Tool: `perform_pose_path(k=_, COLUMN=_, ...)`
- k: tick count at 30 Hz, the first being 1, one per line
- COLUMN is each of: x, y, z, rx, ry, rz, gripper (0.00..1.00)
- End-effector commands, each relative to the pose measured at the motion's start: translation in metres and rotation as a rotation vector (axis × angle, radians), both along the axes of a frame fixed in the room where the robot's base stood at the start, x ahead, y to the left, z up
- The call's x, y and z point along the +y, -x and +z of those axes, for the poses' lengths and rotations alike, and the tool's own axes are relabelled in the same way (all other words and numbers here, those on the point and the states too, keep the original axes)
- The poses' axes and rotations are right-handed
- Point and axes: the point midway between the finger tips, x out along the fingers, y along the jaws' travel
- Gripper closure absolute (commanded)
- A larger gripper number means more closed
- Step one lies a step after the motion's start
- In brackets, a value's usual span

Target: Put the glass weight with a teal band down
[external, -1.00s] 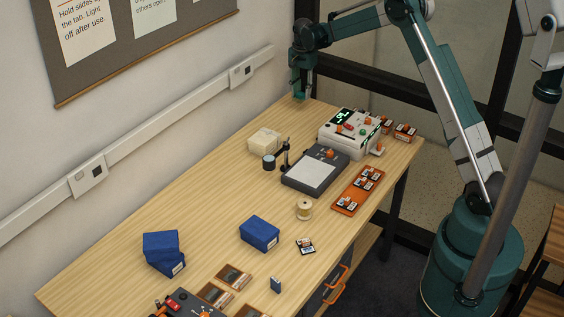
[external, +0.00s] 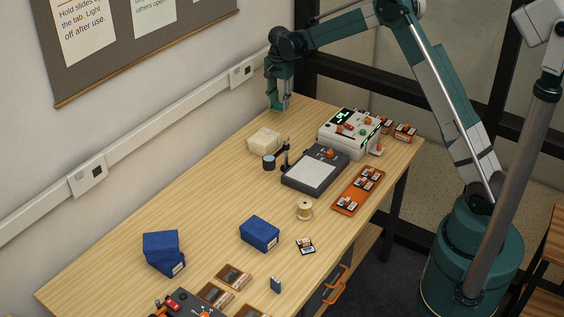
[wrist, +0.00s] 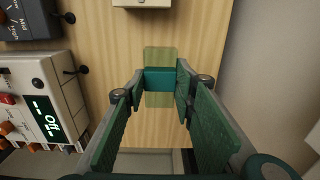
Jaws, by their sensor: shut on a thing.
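The glass weight (wrist: 159,98) is a clear, greenish block with a teal band around its middle. In the wrist view it lies between my gripper's fingertips (wrist: 161,79), which press on the band from both sides. In the external view my gripper (external: 279,106) points down at the far end of the wooden table (external: 205,205), behind the cream boxes (external: 265,138). The weight is too small to make out clearly there. I cannot tell how far it is above the table top.
A white device with a green display (external: 350,133) stands right of the cream boxes, and it also shows in the wrist view (wrist: 40,105). A dark scale-like unit (external: 315,167) and an orange tray (external: 358,190) are nearer. The wall runs along the table's left edge.

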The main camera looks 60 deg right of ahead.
Motion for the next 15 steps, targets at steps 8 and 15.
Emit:
perform_pose_path(k=8, x=0.1, y=-0.01, z=0.001, rx=0.0, ry=0.0, rz=0.004, gripper=0.88)
perform_pose_path(k=15, x=0.183, y=-0.01, z=0.001, rx=0.0, ry=0.0, rz=0.004, gripper=0.88)
